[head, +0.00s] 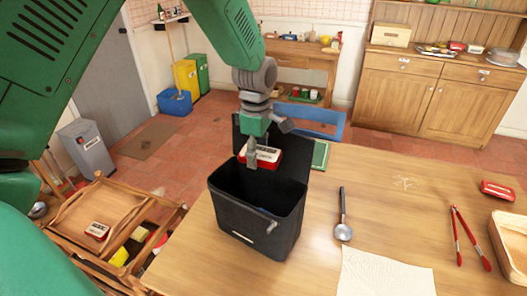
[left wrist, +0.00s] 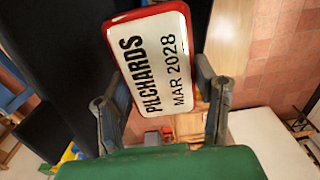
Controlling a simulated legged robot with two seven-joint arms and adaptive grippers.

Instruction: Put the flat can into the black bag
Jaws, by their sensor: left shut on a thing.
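The flat can (head: 266,156) is red with a white label. In the left wrist view the can (left wrist: 160,60) reads "PILCHARDS MAR 2028". My left gripper (head: 253,157) is shut on the can, with one finger on each side of it in the left wrist view (left wrist: 163,100). It holds the can above the opening of the black bag (head: 250,225). The bag stands upright on the table's left part with its lid raised at the back. The bag's floor is dark and hard to see. My right gripper is not in view.
On the wooden table (head: 390,200) lie a ladle (head: 342,225), a white cloth (head: 385,273), red tongs (head: 470,238), another red can (head: 497,190) and a wooden tray (head: 513,240). A wooden chair (head: 70,205) holding another can stands left of the table.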

